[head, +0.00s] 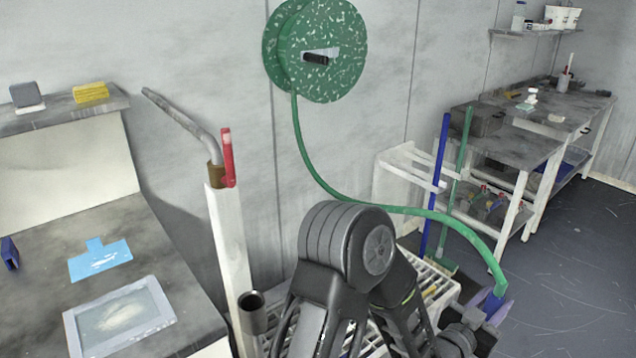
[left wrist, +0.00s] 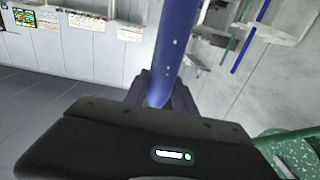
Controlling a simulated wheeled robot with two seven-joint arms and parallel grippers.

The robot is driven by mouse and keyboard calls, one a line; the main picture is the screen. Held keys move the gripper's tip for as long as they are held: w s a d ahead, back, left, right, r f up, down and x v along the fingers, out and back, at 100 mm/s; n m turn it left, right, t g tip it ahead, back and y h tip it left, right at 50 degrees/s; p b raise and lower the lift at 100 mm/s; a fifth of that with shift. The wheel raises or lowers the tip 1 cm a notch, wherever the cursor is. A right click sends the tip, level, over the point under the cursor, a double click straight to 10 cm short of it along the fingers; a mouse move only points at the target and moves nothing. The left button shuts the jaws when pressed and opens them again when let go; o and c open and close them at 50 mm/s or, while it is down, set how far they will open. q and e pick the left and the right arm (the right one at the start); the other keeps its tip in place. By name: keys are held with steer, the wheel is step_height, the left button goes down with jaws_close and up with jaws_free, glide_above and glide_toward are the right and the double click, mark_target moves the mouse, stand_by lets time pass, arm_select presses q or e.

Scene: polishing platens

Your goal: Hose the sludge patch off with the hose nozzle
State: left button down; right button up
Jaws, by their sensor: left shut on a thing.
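My left gripper (head: 494,308) is at the lower right of the head view, shut on the blue hose nozzle (head: 491,299). The green hose (head: 400,209) runs from the wall reel (head: 322,45) down and across to the nozzle. In the left wrist view the blue nozzle (left wrist: 174,50) stands between the dark fingers (left wrist: 158,95). My arm and gripper hide part of the nozzle and the floor below. I cannot make out a sludge patch for sure; a pale smear (head: 118,316) shows on a framed panel at lower left. My right gripper is not in view.
A grey counter (head: 160,250) with a blue sheet (head: 100,259) stands at left. A post with a red-handled tap (head: 228,160) is beside it. A white slatted rack (head: 440,292) and blue and green poles stand behind my arm. Open dark floor (head: 580,270) lies at right.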

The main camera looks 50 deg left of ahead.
arm_select(q)
steer(key=s+a+r+n+g+y, duration=0.15)
steer(key=s+a+r, duration=0.3)
steer(key=a, duration=0.45)
steer(key=s+a+r+n+y+p, duration=0.1)
steer(key=s+a+r+y, duration=0.25)
steer(key=a+r, duration=0.45)
steer(key=s+a+r+n+y, duration=0.2)
steer(key=s+a+r, duration=0.15)
steer(key=a, duration=0.75)
steer(key=s+a+r+n+g+y, duration=0.1)
steer(key=s+a+r, duration=0.1)
steer(key=s, duration=0.4)
steer(key=s+a+r+n+g+y, duration=0.1)
steer(key=s+a+r+y, duration=0.1)
steer(key=s+a, duration=0.3)
steer(key=shift+s+a+r, duration=0.3)
steer(key=shift+s+r, duration=0.1)
steer(key=shift+s, duration=0.1)
steer(key=shift+n, duration=0.25)
